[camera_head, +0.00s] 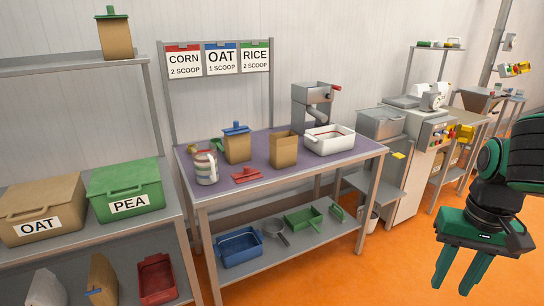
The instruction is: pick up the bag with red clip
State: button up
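A red clip (246,175) lies flat on the purple-topped table, in front of the brown bags. No bag in view clearly wears a red clip. A brown bag (284,152) without a visible clip stands upright right of the red clip, apart from it. Another brown bag (237,150) with a blue clip on top stands behind the red clip. A brown bag (116,40) with a green clip stands on the high shelf at left. My gripper (450,288) hangs at the lower right, far from the bags, fingers apart and empty, pointing down.
The purple-topped table (330,172) also holds a striped jar (206,170), a white basin (330,139) and a grey mill (312,105). Blue and green trays lie on its lower shelf. OAT and PEA boxes stand at left. Orange floor (390,265) is clear between table and gripper.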

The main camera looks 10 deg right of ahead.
aim_at(283, 145)
jog(key=u, duration=0.05)
jog(key=i, duration=1)
jog(key=z, duration=0.05)
